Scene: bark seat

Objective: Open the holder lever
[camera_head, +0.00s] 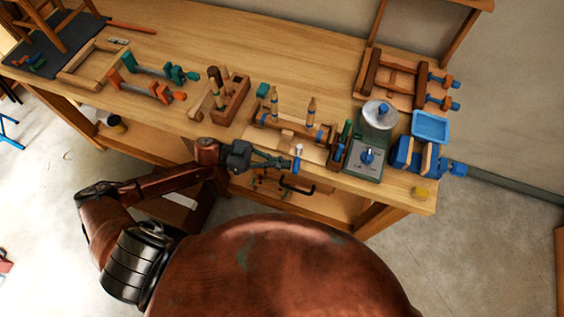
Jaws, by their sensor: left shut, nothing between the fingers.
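A wooden holder (268,137) with upright wooden tools stands near the front edge of the workbench, just right of the picture's middle. A small upright lever with a white knob (298,149) and a blue lower part stands at its front. I take this for the holder lever, but it is small. My left gripper (286,163) reaches in from the left at the bench's front edge. Its fingers are shut and empty, with their tips beside the lever's blue part. I cannot tell whether they touch it. My right gripper is out of view.
The wooden workbench (245,40) carries orange and teal clamps (150,90), a wooden tool block (230,98), a green machine with a dial (367,157) and a blue tray (430,126). A black curved handle (299,189) sits below the front edge. The bench's back middle is clear.

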